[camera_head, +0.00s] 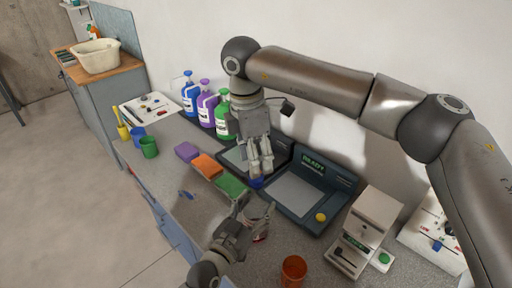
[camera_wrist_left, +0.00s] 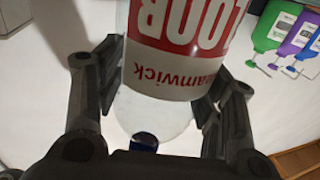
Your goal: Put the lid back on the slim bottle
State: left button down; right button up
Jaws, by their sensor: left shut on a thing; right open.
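The slim bottle (camera_head: 258,214), pale with a red and white label, is held by my left gripper (camera_head: 243,212). In the left wrist view the bottle (camera_wrist_left: 165,70) fills the middle, between the dark fingers, with its shoulder toward the bottom of the picture. A dark blue lid (camera_head: 257,183) shows just below the fingertips of my right gripper (camera_head: 262,170), which is open. In the left wrist view the blue lid (camera_wrist_left: 143,142) appears at the bottle's neck end. I cannot tell whether it is seated. The right gripper's fingers partly hide this spot in the head view.
A dark device with a screen (camera_head: 313,167) stands right of the grippers. Purple (camera_head: 187,151), orange (camera_head: 207,166) and green (camera_head: 231,187) blocks lie left. Three coloured bottles (camera_head: 207,108) stand behind. An orange cup (camera_head: 293,270) is near the front.

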jog(key=n, duration=0.5)
jog(key=shift+r, duration=0.15)
jog(key=n, duration=0.6)
jog(key=shift+r, duration=0.2)
jog(key=n, duration=0.4)
jog(key=shift+r+n+y, duration=0.15)
jog(key=shift+n+y, duration=0.15)
jog(key=shift+n, duration=0.1)
jog(key=n, duration=0.4)
jog(key=shift+r+n, duration=0.15)
jog(key=shift+n, duration=0.25)
jog(key=n, duration=0.4)
jog(key=shift+r+n, duration=0.2)
jog(key=shift+n, duration=0.1)
jog(key=n, duration=0.6)
jog(key=shift+r, duration=0.2)
jog(key=n, duration=0.4)
jog(key=shift+r+n, duration=0.15)
jog(key=shift+n, duration=0.25)
jog(key=n, duration=0.4)
jog(key=shift+d+r+n+y, duration=0.1)
jog(key=shift+r+n+y, duration=0.05)
jog(key=shift+n+y, duration=0.2)
